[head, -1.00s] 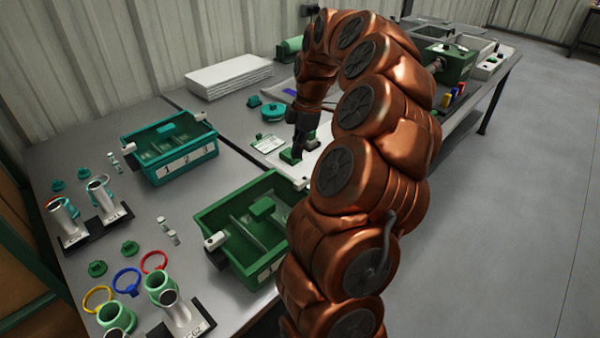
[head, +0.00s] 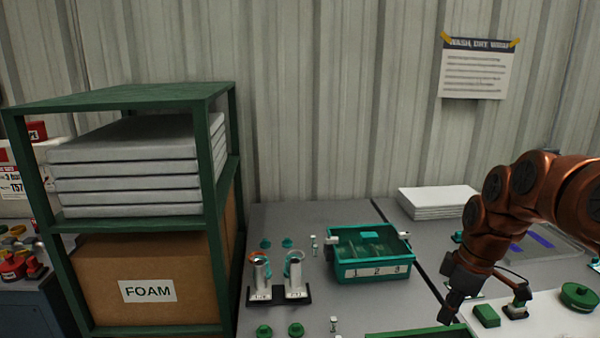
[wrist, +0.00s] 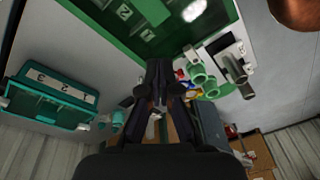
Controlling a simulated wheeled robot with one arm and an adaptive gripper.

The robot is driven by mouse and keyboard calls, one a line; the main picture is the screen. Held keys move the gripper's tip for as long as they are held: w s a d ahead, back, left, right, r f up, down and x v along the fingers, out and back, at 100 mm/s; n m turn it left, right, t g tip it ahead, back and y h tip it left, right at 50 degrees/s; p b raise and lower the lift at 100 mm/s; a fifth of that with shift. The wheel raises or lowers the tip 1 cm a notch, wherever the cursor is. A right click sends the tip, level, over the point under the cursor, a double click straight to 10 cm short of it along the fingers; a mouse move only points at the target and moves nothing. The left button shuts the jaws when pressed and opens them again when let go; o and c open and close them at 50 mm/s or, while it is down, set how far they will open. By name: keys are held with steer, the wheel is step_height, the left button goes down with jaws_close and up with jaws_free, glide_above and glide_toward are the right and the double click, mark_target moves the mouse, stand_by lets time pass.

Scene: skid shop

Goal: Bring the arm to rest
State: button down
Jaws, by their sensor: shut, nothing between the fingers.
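My copper-coloured arm (head: 528,205) reaches in from the right side of the head view, bent downward at its end. My gripper (head: 447,318) points down over the table, close to the edge of the green tray at the bottom of the picture. In the wrist view my gripper (wrist: 158,85) is shut and empty, its dark fingers together. The green tray (wrist: 185,45) fills the upper middle of that view, beyond the fingertips. Nothing is seen touching the gripper, though its distance from the tray is hard to tell.
A teal tray (head: 372,272) marked 1, 2, 3 stands left of my gripper. Metal cylinders on a stand (head: 280,295) are farther left. A green rack (head: 212,150) holds white slabs and a FOAM box (head: 150,265). White sheets (head: 437,203) lie against the wall.

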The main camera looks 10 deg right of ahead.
steer(key=s+a+r+m+g+h+p, duration=0.15)
steer(key=s+a+m+p, duration=0.3)
steer(key=s+a, duration=0.95)
steer(key=s+a+m, duration=0.2)
steer(key=s+m, duration=0.3)
steer(key=s, duration=0.3)
steer(key=shift+s+f+g+p, duration=0.3)
steer(key=shift+f+g, duration=0.05)
steer(key=shift+f, duration=0.1)
steer(key=shift+a+m+h, duration=0.1)
steer(key=shift+m+h, duration=0.15)
